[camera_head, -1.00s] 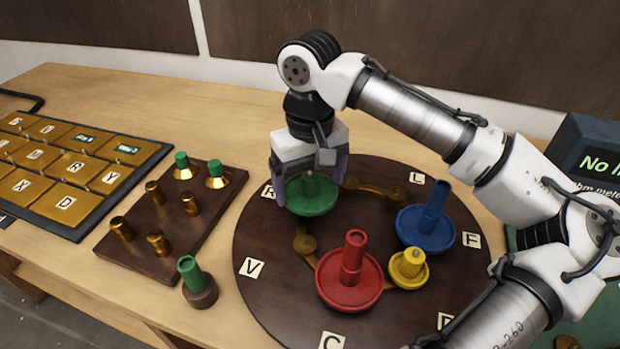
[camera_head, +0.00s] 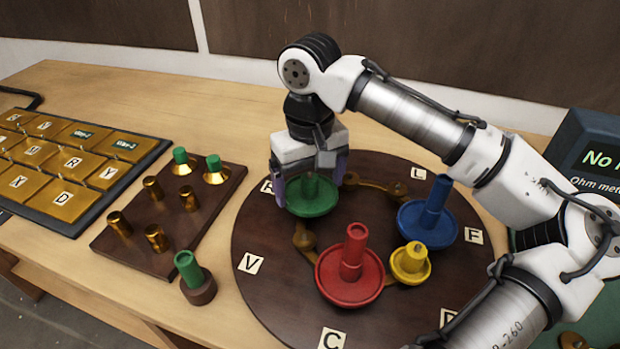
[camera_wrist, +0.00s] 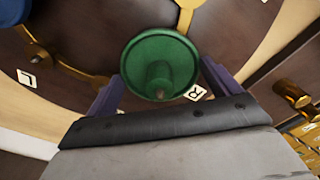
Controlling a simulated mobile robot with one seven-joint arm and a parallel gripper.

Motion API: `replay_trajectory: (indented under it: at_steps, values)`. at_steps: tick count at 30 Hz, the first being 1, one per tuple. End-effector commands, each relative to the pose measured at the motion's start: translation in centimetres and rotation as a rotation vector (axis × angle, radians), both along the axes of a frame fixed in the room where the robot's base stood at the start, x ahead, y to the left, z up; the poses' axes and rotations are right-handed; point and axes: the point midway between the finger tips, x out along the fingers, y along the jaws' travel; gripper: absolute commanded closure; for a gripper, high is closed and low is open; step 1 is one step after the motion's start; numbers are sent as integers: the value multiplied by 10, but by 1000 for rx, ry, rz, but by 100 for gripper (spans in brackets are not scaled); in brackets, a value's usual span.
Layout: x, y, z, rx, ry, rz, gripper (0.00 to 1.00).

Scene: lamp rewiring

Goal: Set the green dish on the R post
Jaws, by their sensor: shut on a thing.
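The green dish (camera_head: 312,200), a round dish with a central stem, is at the far left of the dark round board (camera_head: 270,290), beside the R label (camera_head: 266,187). My gripper (camera_head: 311,185) is above it with its purple fingers on either side, shut on the dish. In the wrist view the green dish (camera_wrist: 160,62) lies between the two fingers (camera_wrist: 160,85), and the R label (camera_wrist: 195,92) shows just beside it. The R post itself is hidden under the dish, so I cannot tell whether the dish rests on it.
A red dish (camera_head: 350,285), a yellow piece (camera_head: 411,263) and a blue dish (camera_head: 428,225) stand on the board. A brown peg block (camera_head: 140,250), a green-topped piece (camera_head: 195,275) and a keyboard (camera_head: 75,165) lie left. A meter (camera_head: 590,150) stands right.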

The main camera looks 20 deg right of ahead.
Motion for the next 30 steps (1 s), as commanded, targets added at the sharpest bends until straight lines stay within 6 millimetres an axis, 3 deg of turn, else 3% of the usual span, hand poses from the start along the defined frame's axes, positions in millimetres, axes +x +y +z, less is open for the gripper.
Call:
replay_trajectory:
  at_steps: [5,6,8,15,19,30]
  values:
    - [0,0,-4,1,0,0,36]
    - [0,0,-4,0,0,0,7]
    - [0,0,-3,0,0,0,0]
    - [0,0,-3,0,0,0,0]
    - [1,0,8,0,-2,0,0]
    - [0,0,89,-1,-2,-1,0]
